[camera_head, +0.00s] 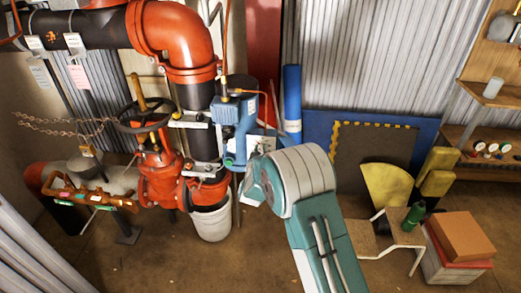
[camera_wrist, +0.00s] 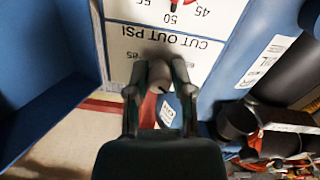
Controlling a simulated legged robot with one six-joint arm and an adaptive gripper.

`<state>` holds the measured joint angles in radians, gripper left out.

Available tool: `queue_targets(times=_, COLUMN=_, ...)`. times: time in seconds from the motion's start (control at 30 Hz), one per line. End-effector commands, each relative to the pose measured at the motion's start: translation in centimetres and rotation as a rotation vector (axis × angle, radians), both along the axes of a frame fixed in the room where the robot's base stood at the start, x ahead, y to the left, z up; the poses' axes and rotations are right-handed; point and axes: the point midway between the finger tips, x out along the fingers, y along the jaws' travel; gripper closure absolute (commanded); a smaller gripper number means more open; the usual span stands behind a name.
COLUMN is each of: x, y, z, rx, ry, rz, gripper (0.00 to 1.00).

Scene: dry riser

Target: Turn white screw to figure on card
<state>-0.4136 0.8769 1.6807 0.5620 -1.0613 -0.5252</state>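In the wrist view the white screw (camera_wrist: 155,72) stands out from a white card (camera_wrist: 118,45), its slotted end toward me. The card reads upside down: "CUT OUT PSI", with figures 45, 50 and a partly cut-off one by a red pointer (camera_wrist: 178,3) at the top edge, and 85 lower left. My gripper (camera_wrist: 160,66) has its two dark fingers on either side of the screw, close to it. I cannot tell whether both touch it. In the head view the blue switch box (camera_head: 238,118) is on the pipework; my arm hides the gripper and screw.
A blue panel (camera_wrist: 45,75) is close on the left in the wrist view, and a blue wall with a label is on the right. In the head view an orange valve (camera_head: 160,175) and pipe are left of the box, with a white bucket (camera_head: 211,222) below.

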Motion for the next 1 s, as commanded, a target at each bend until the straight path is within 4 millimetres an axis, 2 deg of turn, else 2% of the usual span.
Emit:
queue_targets(times=0.47, x=0.10, y=0.19, z=0.00, rx=0.046, ry=-0.001, rz=0.005, gripper=1.00)
queue_targets(times=0.67, x=0.09, y=0.20, z=0.02, rx=0.161, ry=-0.005, rz=0.005, gripper=1.00)
queue_targets(times=1.0, x=0.10, y=0.18, z=0.06, rx=0.460, ry=-0.016, rz=0.004, gripper=1.00)
